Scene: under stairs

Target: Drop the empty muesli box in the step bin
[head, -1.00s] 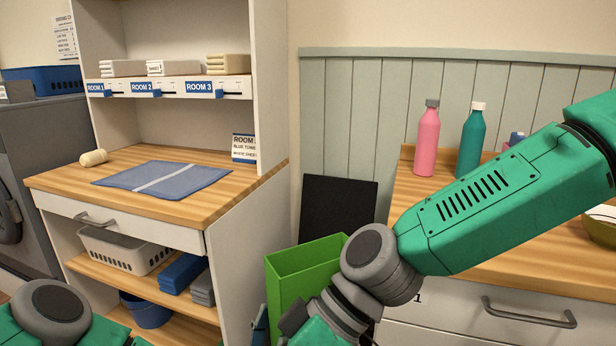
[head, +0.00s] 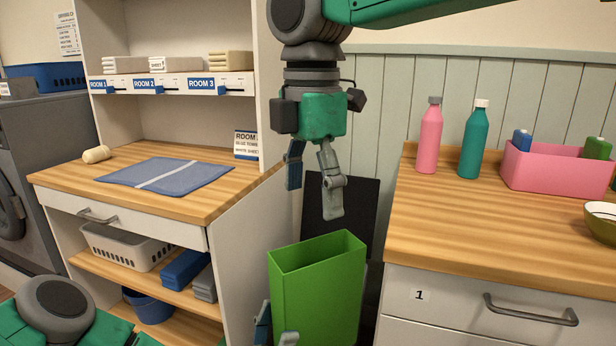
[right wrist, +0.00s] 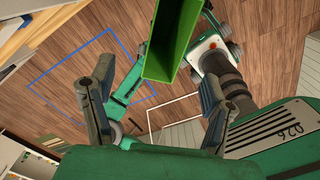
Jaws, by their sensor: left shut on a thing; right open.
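A tall green open-topped box (head: 315,295), which I take to be the muesli box, is upright in the lower middle of the head view. My left gripper (head: 275,332) is shut on its lower left side, partly cut off by the frame edge. My right gripper (head: 312,200) points down above the box, open and empty, not touching it. In the right wrist view, the box (right wrist: 178,35) appears beyond and between the open fingers (right wrist: 150,95). A black panel (head: 342,205) stands behind the box; I cannot tell if it belongs to the step bin.
A wooden-topped shelf unit (head: 230,205) stands left, with a folded blue cloth (head: 165,176). A drawer counter (head: 480,225) on the right holds pink (head: 429,140) and teal (head: 473,145) bottles and a pink caddy (head: 550,170). Floor outlines, blue (right wrist: 85,55) and white, show below.

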